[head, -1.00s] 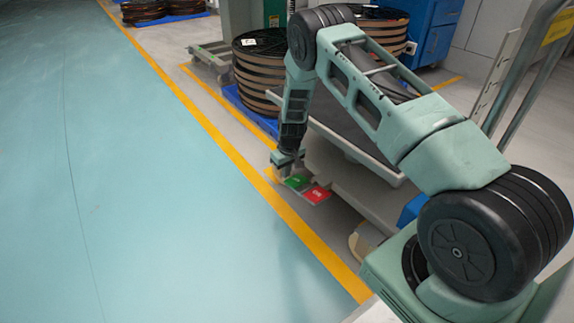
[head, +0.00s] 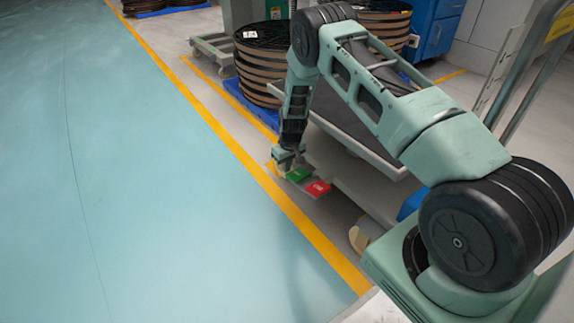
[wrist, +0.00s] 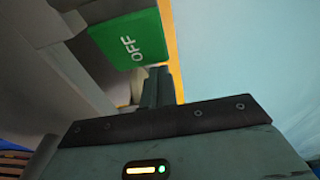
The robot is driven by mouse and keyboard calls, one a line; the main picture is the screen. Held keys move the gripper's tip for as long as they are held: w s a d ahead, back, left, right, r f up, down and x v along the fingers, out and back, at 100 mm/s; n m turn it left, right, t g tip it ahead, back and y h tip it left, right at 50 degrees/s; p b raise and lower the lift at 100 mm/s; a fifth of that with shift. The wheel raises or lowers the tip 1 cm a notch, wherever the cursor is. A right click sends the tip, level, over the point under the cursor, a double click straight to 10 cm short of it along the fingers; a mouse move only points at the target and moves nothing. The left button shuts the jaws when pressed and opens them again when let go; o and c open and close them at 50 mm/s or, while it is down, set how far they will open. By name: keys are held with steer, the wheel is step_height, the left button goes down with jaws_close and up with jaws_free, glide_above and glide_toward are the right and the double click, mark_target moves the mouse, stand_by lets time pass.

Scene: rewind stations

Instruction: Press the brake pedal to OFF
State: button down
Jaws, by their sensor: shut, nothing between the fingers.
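The brake pedal is low beside the cart, with a green OFF pad (head: 298,175) and a red pad (head: 318,188) to its right and nearer me. The OFF pad, with white lettering, also shows large at the top of the wrist view (wrist: 128,40). My gripper (head: 284,163) is shut and empty, pointing down at the left end of the green pad. Its fingers (wrist: 158,86) show at the lower right corner of the green pad in the wrist view. I cannot tell whether they touch it. The red pad is not visible in the wrist view.
The grey cart (head: 345,185) stands right behind the pedal, under my arm. Banded reels (head: 262,62) stand on a blue pallet behind. A yellow floor line (head: 240,150) runs past the pedal; the blue-green floor (head: 130,190) left of it is clear.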

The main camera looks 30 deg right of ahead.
step_height(320, 180, up, 24)
steer(key=w+p, duration=0.2)
steer(key=p, duration=0.8)
steer(key=shift+w+f, duration=0.15)
steer(key=shift+w, duration=0.1)
